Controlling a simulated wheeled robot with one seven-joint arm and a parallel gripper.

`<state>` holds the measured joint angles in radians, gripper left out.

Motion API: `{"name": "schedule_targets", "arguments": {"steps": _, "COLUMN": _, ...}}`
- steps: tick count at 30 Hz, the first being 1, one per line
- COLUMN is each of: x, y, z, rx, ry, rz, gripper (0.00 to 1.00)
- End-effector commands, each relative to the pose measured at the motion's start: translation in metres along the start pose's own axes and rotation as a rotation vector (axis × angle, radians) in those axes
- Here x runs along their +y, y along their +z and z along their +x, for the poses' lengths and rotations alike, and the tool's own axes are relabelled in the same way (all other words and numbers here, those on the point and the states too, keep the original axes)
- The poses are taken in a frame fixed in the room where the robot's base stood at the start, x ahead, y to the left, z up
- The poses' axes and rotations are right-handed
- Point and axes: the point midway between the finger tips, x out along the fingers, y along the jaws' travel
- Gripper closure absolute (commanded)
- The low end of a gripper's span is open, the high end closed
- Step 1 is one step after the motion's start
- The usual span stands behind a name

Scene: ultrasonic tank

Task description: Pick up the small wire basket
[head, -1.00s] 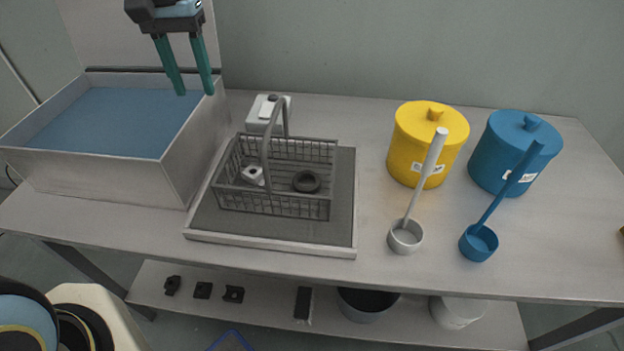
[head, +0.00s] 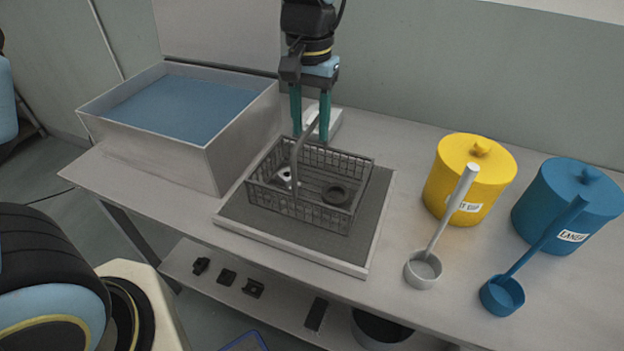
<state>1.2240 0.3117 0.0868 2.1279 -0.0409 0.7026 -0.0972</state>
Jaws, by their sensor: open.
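The small wire basket (head: 300,212) is grey mesh with a tall arched handle (head: 297,160). It stands upright on a grey mat in a shallow tray (head: 372,225). Inside it lie a small white part (head: 286,176) and a dark ring (head: 336,195). My gripper (head: 311,138) points down with its two green fingers apart and empty. It appears at the far side of the basket, near the top of the handle. I cannot tell whether the handle is between the fingers or in front of them.
The open tank (head: 213,160) with blue liquid stands left of the tray. A white box (head: 334,120) is behind the gripper. A yellow canister (head: 462,190), a blue canister (head: 560,210), a white ladle (head: 424,272) and a blue ladle (head: 502,296) stand to the right.

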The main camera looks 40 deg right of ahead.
Motion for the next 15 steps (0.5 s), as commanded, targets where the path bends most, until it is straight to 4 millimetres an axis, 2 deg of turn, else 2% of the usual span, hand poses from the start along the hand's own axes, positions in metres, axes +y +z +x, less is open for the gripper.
{"name": "schedule_targets", "arguments": {"steps": 7, "x": 0.003, "y": 0.001, "z": 0.033, "rx": -0.004, "ry": -0.001, "rz": -0.001, "gripper": 0.53}}
{"name": "schedule_targets", "arguments": {"steps": 15, "x": 0.003, "y": 0.000, "z": 0.039, "rx": 0.000, "ry": -0.001, "rz": 0.000, "gripper": 0.53}}
